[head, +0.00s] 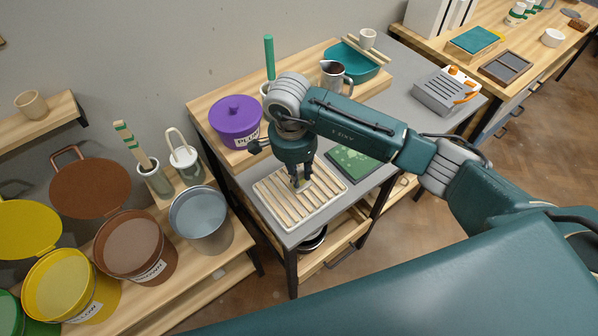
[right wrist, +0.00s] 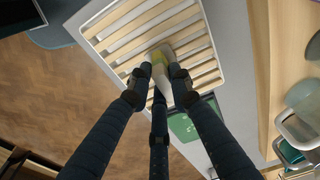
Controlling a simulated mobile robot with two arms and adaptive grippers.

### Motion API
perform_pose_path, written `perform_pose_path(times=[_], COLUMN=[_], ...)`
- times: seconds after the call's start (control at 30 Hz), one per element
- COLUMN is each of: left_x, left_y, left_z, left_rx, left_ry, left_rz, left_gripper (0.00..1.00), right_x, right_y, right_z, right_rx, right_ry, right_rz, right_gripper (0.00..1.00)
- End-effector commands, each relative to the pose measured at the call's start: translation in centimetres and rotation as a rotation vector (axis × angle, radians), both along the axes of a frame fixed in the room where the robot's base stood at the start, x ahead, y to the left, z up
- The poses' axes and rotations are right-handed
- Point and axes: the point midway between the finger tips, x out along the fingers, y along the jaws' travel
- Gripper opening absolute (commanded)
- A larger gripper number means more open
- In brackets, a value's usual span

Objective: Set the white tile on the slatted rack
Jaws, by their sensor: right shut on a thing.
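The slatted rack (head: 274,207), a pale tray with wooden slats, lies on the grey bench top. It fills the upper part of the right wrist view (right wrist: 134,42). My right gripper (head: 300,183) points down over the right part of the rack. Its fingers (right wrist: 160,78) are shut on a small pale tile (right wrist: 162,60) with a yellowish part, largely hidden by the fingers. The tile is at or just above the slats; I cannot tell if it touches them. My left gripper is not in view.
A green patterned board (head: 352,163) lies right of the rack. A purple lidded pot (head: 235,122) and a jug (head: 334,76) stand on the shelf behind. Several glaze buckets, including a grey one (head: 201,215), stand to the left. The rack's left slats are clear.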

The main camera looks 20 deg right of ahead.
Motion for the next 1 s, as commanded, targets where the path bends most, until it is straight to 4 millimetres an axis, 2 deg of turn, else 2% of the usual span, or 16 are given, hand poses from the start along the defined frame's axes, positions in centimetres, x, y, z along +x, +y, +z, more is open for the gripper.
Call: perform_pose_path(times=[0.1, 0.13, 0.2, 0.23, 0.6, 0.67, 0.77, 1.0], left_x=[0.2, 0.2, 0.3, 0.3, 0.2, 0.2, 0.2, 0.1], left_y=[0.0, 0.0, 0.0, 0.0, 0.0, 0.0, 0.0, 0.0], left_z=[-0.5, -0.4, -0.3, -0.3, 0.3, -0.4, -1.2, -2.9], left_rx=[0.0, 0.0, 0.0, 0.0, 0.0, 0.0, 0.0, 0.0], left_ry=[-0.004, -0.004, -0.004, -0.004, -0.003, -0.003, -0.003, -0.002], left_rz=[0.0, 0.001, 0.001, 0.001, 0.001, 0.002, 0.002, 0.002], left_gripper=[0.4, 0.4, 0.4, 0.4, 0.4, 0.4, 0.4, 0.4], right_x=[0.0, 0.0, 0.0, 0.0, 0.0, 0.1, 0.1, -0.1], right_y=[0.0, 0.0, 0.0, 0.0, 0.0, 0.1, 0.2, 0.7], right_z=[-0.4, -0.4, -0.3, -0.3, 0.4, 0.7, 2.5, 7.9], right_rx=[0.0, 0.0, 0.0, 0.0, 0.001, 0.001, 0.0, 0.0], right_ry=[0.0, 0.0, 0.001, 0.001, 0.0, -0.003, -0.006, -0.006], right_rz=[0.001, 0.001, 0.001, 0.001, -0.001, 0.0, 0.002, 0.002], right_gripper=[0.0, 0.21, 0.35, 0.38, 0.38, 0.38, 0.38, 0.38])
